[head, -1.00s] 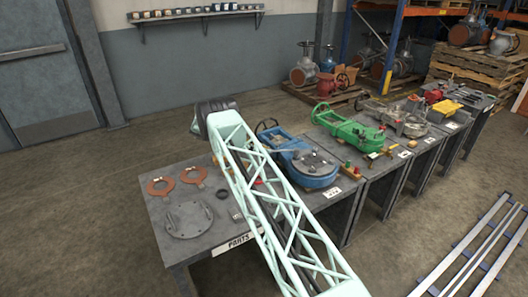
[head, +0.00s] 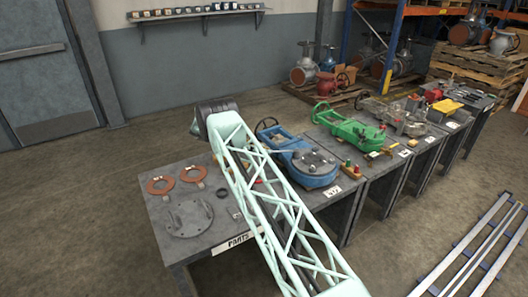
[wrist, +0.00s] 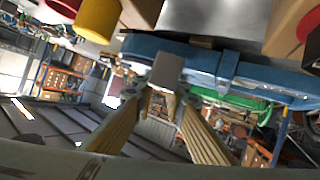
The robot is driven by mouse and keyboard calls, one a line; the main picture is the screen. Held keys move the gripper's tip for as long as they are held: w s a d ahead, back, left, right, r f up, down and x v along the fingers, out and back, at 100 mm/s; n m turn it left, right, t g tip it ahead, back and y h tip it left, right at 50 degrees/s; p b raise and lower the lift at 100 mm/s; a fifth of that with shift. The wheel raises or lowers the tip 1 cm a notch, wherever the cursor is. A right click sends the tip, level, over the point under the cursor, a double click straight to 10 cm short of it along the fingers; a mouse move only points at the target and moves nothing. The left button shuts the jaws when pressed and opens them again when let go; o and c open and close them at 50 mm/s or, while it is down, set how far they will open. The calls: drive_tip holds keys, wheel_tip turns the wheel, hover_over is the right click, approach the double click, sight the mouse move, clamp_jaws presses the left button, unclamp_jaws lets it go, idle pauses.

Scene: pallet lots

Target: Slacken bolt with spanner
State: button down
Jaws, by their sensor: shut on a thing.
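A blue valve body (head: 307,165) with a grey round flange lies on the bench, just right of my lattice arm. Its blue casing (wrist: 220,66) crosses the upper part of the wrist view. My gripper (wrist: 163,92) shows there as two ribbed yellowish fingers that converge in the middle. They are shut on a short grey piece (wrist: 168,69), which looks like an end of the spanner, close to the blue casing. I cannot tell whether it sits on a bolt. The bolt cannot be made out. In the head view my gripper is hidden.
The parts bench (head: 170,262) holds two rust-red rings (head: 160,185) and a grey plate (head: 188,219) left of my arm. A green valve (head: 349,132) stands on the bench to the right. In the wrist view a yellow cylinder (wrist: 98,17) and a red one are near the top.

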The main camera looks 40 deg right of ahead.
drive_tip(key=shift+f+b, duration=0.3)
drive_tip(key=shift+f, duration=0.35)
drive_tip(key=shift+s+a+r+p, duration=0.1)
drive_tip(key=shift+s+p, duration=0.05)
drive_tip(key=shift+p, duration=0.45)
idle(0.4)
drive_tip(key=shift+s+a+n+t+h+p, duration=0.5)
drive_tip(key=shift+s+n+t+p, duration=0.25)
drive_tip(key=shift+p, duration=1.15)
idle(0.8)
drive_tip(key=shift+s+a+n+t+h+p, duration=0.3)
drive_tip(key=shift+s+n+t+p, duration=0.4)
drive_tip(key=shift+p, duration=0.5)
drive_tip(key=shift+s+a+n+t+h+p, duration=0.2)
drive_tip(key=shift+s+n+t+h+p, duration=0.25)
drive_tip(key=shift+s+p, duration=0.55)
idle(1.5)
